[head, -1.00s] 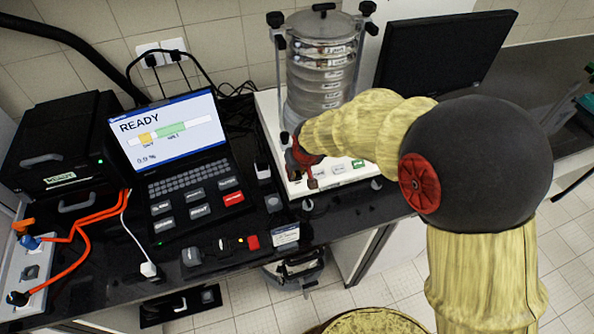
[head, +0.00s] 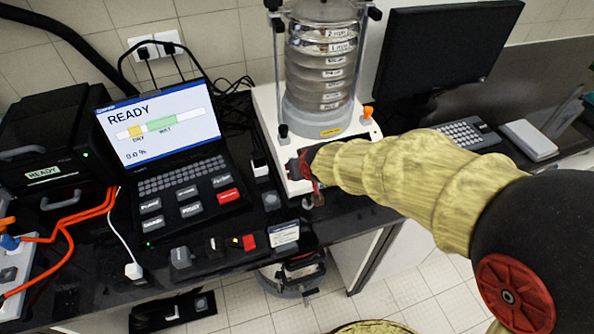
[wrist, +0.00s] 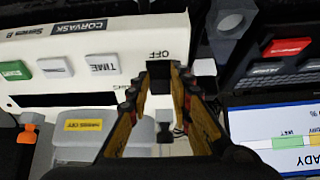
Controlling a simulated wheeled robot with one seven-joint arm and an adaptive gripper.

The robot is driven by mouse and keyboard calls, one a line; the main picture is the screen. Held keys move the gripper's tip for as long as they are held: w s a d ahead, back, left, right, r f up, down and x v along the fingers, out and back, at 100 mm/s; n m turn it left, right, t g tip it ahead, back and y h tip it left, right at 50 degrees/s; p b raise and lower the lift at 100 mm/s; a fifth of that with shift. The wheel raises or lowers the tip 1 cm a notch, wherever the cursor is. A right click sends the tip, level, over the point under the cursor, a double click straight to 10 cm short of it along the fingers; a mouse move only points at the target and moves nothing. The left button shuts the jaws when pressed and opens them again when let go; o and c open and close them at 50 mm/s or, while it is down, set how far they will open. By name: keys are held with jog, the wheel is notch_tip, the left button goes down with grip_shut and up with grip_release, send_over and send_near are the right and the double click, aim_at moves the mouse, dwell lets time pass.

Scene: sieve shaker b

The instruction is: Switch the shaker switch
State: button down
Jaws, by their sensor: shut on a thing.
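The sieve shaker has a white base (head: 268,108) with a stack of metal sieves (head: 322,62) on it. The wrist view shows its front panel (wrist: 112,32) upside down, with a green button (wrist: 15,70), a TIME button (wrist: 102,65) and an OFF label (wrist: 159,55). A small black switch (wrist: 158,76) is beside OFF. My gripper (wrist: 160,72) is shut on the switch, one finger on each side. In the head view my gripper (head: 306,178) is at the base's front left corner; the switch is hidden there.
A laptop-like console (head: 160,125) reading READY stands left of the shaker. A black monitor (head: 450,50) and keyboard (head: 465,135) are to the right. Small blocks and a label card (head: 284,234) lie near the bench's front edge. Orange cables (head: 85,215) run at the left.

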jog(key=c, duration=1.7)
grip_release()
jog(key=shift+o, duration=0.4)
jog(key=v, duration=1.2)
jog(key=shift+d, duration=0.1)
